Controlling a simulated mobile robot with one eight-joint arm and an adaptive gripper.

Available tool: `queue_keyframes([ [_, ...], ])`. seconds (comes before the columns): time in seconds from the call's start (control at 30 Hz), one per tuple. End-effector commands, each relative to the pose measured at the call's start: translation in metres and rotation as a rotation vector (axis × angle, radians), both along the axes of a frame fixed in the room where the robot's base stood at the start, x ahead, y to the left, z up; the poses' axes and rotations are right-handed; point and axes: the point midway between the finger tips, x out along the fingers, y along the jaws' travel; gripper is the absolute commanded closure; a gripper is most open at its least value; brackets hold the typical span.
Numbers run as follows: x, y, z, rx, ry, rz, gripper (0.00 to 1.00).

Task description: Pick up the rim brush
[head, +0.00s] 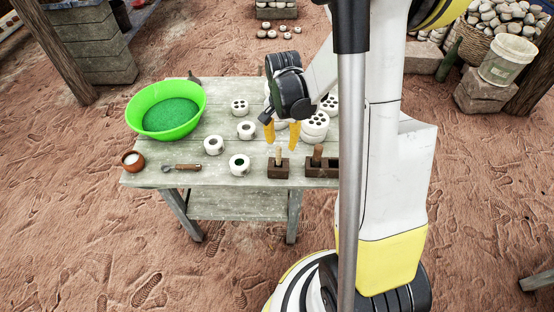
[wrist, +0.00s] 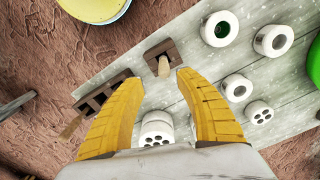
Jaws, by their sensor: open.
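A light wooden handle, seemingly the rim brush (head: 278,153), stands upright in a small dark wooden holder (head: 278,172) near the table's front edge. Its lower end is hidden in the holder, so I see no bristles. My gripper (head: 281,134) is open and empty, with its yellow fingers pointing down above this handle. In the wrist view the handle (wrist: 163,67) shows just beyond the gap between the fingertips (wrist: 158,78), apart from both.
A longer wooden holder (wrist: 92,103) with a thicker handle (wrist: 71,127) stands close beside. White perforated pieces (head: 315,128) and white cups (head: 239,165) are around. A green basin (head: 195,97), small brown bowl (head: 132,161) and wooden-handled tool (head: 187,167) lie left on the table (head: 215,182).

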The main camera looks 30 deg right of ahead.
Motion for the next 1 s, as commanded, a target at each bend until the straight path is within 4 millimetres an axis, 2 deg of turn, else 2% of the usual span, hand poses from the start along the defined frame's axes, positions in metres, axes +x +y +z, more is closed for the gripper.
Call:
queue_keyframes([
  [0.17,0.001,0.003,-0.014,0.0,0.0,0.001,0.59],
  [0.4,0.004,0.009,-0.051,-0.001,-0.001,0.001,0.59],
  [0.67,0.003,0.009,-0.053,0.0,-0.001,0.001,0.59],
  [0.77,0.003,0.009,-0.053,0.0,-0.001,0.001,0.87],
  [0.8,0.003,0.009,-0.053,0.0,-0.001,0.001,1.0],
  [1.0,0.003,0.009,-0.053,0.0,-0.001,0.001,1.0],
])
